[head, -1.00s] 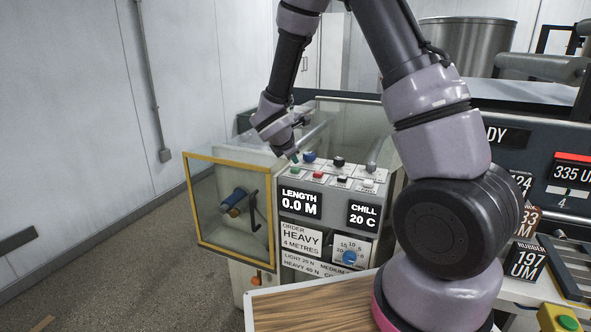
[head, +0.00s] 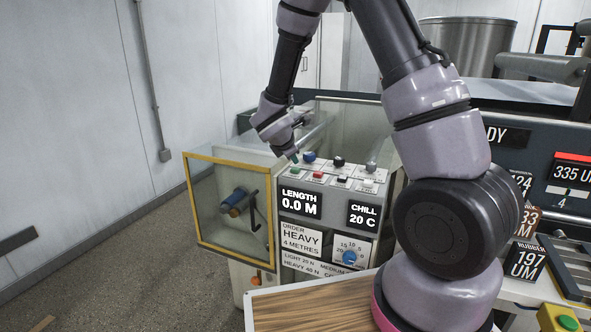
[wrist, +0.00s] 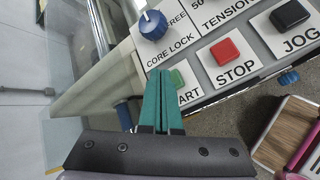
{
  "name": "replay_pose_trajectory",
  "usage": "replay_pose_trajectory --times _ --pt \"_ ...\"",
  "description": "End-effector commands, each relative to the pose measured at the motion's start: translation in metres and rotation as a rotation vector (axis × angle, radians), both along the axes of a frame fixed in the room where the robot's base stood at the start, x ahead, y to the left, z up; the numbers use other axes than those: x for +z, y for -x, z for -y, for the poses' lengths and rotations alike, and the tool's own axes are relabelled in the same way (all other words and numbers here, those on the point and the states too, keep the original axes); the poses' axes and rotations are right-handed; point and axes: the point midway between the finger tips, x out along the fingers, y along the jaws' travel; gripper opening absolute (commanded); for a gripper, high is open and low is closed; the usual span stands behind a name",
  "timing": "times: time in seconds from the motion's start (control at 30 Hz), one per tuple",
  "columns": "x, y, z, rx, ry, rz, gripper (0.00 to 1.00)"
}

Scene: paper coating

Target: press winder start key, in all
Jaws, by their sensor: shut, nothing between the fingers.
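The winder start key is a small green key (wrist: 177,78) on the sloped console, partly hidden in the wrist view behind my fingers; its label shows only "ART". In the head view the green key (head: 295,169) is at the left of the front key row. My gripper (wrist: 163,74) has its teal fingers shut together and empty, with the tips right beside the green key's left side in the picture. I cannot tell whether they touch it. In the head view my gripper (head: 294,158) is just above the green key. The length display (head: 299,202) reads 0.0 M.
The red STOP key (wrist: 224,50) sits close to the right of the green key, with the black JOG key (wrist: 289,14) beyond. The blue CORE LOCK knob (wrist: 152,25) stands close above the fingertips. A yellow-framed clear guard (head: 215,244) is left of the console.

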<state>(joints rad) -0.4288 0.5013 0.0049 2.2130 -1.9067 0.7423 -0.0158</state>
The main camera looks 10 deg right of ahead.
Motion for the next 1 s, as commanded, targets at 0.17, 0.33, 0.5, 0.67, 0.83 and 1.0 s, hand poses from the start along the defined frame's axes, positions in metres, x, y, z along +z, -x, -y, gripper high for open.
replay_pose_trajectory --times 0.17,0.33,0.5,0.67,0.83,1.0 --pt "-0.006 0.0 0.0 0.0 0.001 -0.001 0.0" --pt "-0.008 0.0 0.0 0.0 0.0 0.0 0.0" --pt "-0.008 0.0 0.0 0.0 0.0 0.0 0.0" --pt "-0.008 0.0 0.0 -0.001 0.0 -0.001 0.0" --pt "-0.01 0.0 0.0 0.0 0.001 -0.001 0.0" --pt "-0.013 0.0 0.0 0.0 0.001 -0.001 0.0"
